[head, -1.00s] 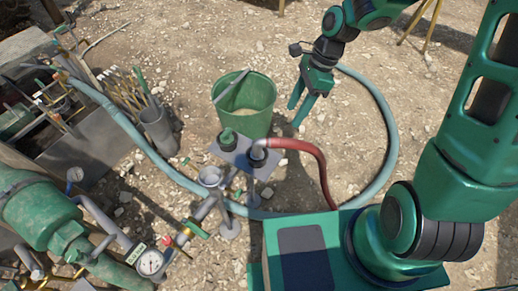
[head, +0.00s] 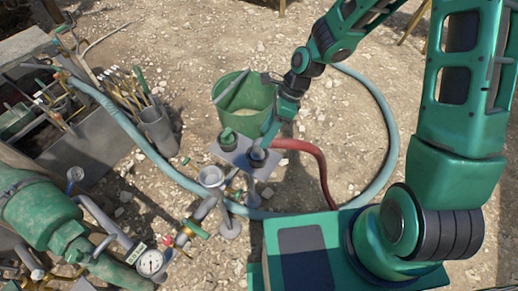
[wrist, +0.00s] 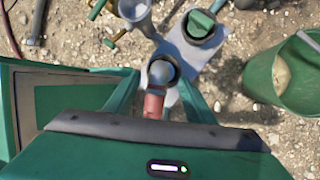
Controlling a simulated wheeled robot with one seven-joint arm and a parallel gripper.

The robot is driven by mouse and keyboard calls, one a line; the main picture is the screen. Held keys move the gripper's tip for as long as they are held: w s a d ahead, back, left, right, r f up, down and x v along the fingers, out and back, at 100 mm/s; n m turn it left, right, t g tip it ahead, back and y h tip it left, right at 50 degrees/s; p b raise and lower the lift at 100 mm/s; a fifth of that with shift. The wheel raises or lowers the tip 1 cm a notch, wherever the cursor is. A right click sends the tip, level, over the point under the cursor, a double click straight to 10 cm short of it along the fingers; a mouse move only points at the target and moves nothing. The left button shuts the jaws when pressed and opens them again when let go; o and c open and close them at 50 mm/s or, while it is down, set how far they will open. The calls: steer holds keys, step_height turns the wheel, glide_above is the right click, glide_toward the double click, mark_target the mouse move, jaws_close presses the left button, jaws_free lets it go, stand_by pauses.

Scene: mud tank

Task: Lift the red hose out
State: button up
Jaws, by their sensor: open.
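The red hose (head: 315,156) arches from a dark round socket (head: 257,156) on a small grey stand plate (head: 236,150) down to the ground at the right. In the wrist view the hose's red end (wrist: 153,104) and its grey end fitting (wrist: 161,73) sit at the socket, between my fingers. My gripper (head: 267,140) is open, pointing down over the hose end. In the wrist view my gripper (wrist: 160,95) has one finger on each side of the hose, apart from it. The rest of the hose is hidden there by the gripper body.
A second socket with a green cap (head: 227,138) stands beside the hose's socket. A green bucket (head: 255,92) is close behind the stand. A grey funnel cup (head: 212,177) is front left. A blue-grey hose (head: 392,130) loops around the right. Open gravel lies beyond it.

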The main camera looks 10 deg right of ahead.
steer(key=shift+x, duration=1.4)
jaws_close()
steer(key=shift+r, duration=0.1)
